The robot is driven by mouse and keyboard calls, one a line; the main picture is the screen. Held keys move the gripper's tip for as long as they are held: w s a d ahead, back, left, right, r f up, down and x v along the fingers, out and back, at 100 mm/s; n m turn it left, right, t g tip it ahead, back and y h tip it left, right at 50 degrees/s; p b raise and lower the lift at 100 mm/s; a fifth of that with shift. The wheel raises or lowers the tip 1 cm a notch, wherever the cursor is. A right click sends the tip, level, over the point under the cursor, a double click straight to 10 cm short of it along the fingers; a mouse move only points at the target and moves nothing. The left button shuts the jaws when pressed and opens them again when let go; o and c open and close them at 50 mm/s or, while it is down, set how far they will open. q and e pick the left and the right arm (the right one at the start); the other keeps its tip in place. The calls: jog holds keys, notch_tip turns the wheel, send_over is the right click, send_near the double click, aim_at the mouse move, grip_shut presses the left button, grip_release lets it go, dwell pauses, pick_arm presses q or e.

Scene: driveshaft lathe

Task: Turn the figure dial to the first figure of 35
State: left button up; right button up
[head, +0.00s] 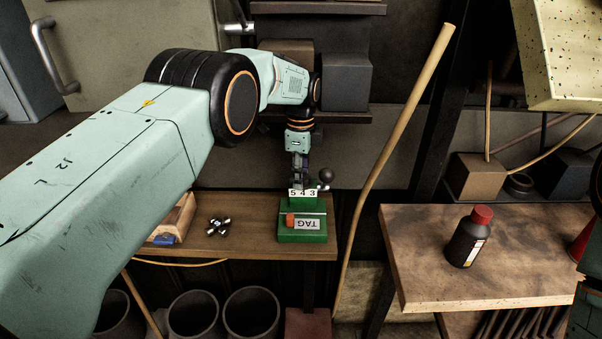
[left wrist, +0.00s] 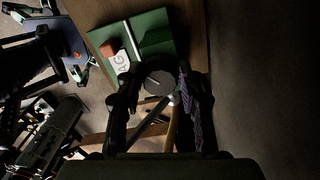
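The green marking device (head: 303,236) stands at the right end of the wooden bench, with a red button and an upside-down TAG plate. Its white figure strip (head: 303,193) reads 5 4 3. A dark ball on a lever (head: 325,175) is at its right. My left gripper (head: 299,172) points down just behind the strip. In the left wrist view the green device (left wrist: 155,32) lies beyond the fingers. A dark round knob (left wrist: 158,82) with a light line shows between the two spread fingers, with a gap at the left finger. Contact at the right finger is unclear.
A wooden box (head: 176,218) and a small dark metal part (head: 219,226) are left of the device on the bench (head: 250,205). A long wooden pole (head: 385,155) leans close to its right. A red-capped bottle (head: 468,238) stands on another table (head: 420,290).

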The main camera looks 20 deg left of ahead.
pick_arm(q)
jog(key=shift+r, duration=0.15)
jog(key=shift+c, duration=0.7)
jog(key=shift+w, duration=0.1)
jog(key=c, duration=0.3)
